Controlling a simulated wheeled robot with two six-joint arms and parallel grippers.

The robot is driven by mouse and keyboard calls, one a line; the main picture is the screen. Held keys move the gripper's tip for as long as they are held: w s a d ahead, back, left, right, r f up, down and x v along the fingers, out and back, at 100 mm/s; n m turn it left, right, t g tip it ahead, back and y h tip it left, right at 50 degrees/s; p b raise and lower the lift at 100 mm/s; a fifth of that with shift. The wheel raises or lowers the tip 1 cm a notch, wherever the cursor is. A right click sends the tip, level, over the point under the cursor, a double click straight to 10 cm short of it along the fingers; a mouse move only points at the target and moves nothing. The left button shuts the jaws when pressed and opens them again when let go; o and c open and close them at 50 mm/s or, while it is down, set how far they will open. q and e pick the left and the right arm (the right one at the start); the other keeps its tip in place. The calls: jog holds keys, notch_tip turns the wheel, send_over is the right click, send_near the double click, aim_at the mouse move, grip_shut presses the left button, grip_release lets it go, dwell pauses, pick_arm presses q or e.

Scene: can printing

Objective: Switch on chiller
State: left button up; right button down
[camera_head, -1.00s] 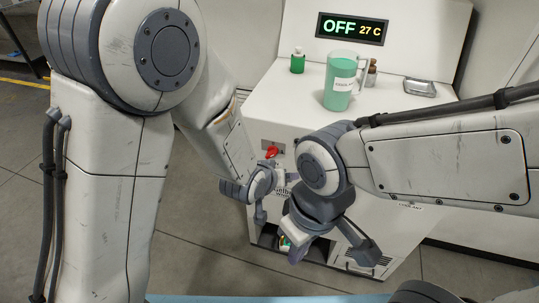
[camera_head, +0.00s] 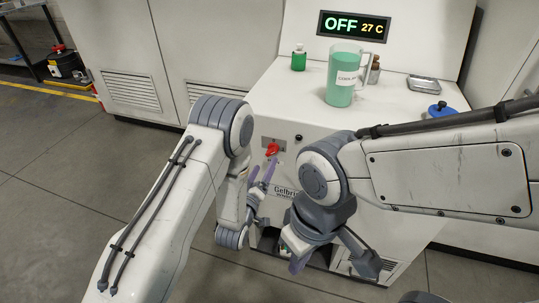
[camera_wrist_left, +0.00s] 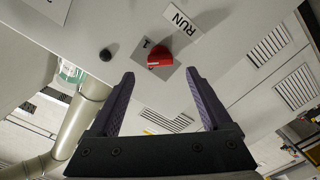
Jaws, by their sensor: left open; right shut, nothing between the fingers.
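The chiller (camera_head: 372,112) is a white cabinet, and its display (camera_head: 353,25) reads OFF and 27 C. A red rotary switch (camera_head: 272,149) sits on a grey plate on its front. It also shows in the left wrist view (camera_wrist_left: 160,57), beside a RUN label (camera_wrist_left: 181,22) and a plate marked 1. My left gripper (camera_head: 263,172) is open just below the switch. In the left wrist view its fingers (camera_wrist_left: 159,75) stand either side of the switch's line, with the switch just beyond the tips. My right gripper (camera_head: 299,262) is shut and empty, low before the cabinet.
A jug of green liquid (camera_head: 340,88), a green bottle (camera_head: 298,61), a brown bottle (camera_head: 374,70), a metal tray (camera_head: 423,83) and a blue-lidded thing (camera_head: 440,109) stand on the cabinet top. A black knob (camera_wrist_left: 105,55) is near the switch.

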aim_at(270, 154)
pick_arm(q)
jog(key=x, duration=0.6)
jog(key=shift+w, duration=0.25)
jog(key=shift+c, duration=0.3)
grip_shut()
